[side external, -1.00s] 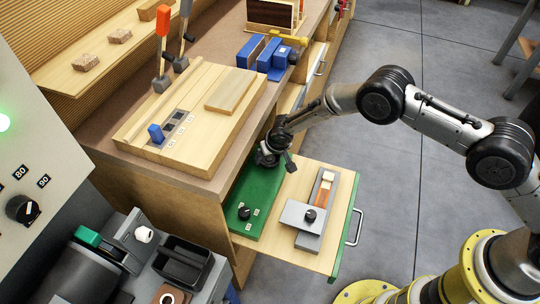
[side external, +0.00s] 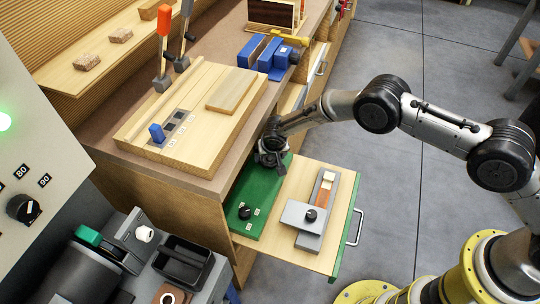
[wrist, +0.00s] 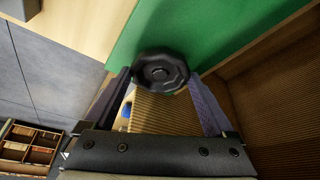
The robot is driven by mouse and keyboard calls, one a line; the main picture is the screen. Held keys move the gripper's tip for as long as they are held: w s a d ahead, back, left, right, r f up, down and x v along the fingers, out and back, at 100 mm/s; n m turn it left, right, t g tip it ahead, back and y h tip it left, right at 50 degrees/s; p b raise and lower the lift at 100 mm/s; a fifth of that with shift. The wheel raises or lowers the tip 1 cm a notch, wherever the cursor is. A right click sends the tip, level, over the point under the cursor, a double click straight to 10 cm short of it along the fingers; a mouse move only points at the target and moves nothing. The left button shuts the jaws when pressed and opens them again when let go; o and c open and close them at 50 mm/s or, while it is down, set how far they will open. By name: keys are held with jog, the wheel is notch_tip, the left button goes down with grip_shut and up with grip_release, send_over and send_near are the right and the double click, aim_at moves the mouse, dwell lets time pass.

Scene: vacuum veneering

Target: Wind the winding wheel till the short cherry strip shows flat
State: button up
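A black, many-sided wheel (wrist: 161,72) sits against the green panel in the wrist view, probably the winding wheel; my gripper hides it in the side view. My gripper (wrist: 160,80) has a finger on each side of this wheel, the tips at or very near its rim. I cannot tell whether they press on it. In the side view my gripper (side external: 272,158) is low over the back of the green board (side external: 262,198). A reddish-brown strip (side external: 322,194), perhaps the cherry strip, lies in a grey fixture (side external: 308,241) on the drawer. Whether it lies flat is unclear.
The pulled-out drawer (side external: 343,215) has a green front and metal handle. A second black knob (side external: 244,213) stands on the green board near small labels. The bench edge (side external: 190,182) and its wooden board (side external: 150,135) rise close beside my gripper.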

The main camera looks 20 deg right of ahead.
aim_at(272, 168)
jog(key=shift+o, duration=0.7)
jog(key=shift+s+r, duration=0.1)
jog(key=shift+r, duration=0.2)
jog(key=v, duration=0.5)
jog(key=shift+s+a+f, duration=0.1)
jog(key=shift+s+f, duration=0.1)
jog(key=shift+s, duration=0.2)
jog(key=s+a, duration=0.2)
jog(key=s, duration=0.8)
jog(key=shift+s+a, duration=0.35)
jog(key=shift+s, duration=0.05)
jog(key=shift+w+f, duration=0.1)
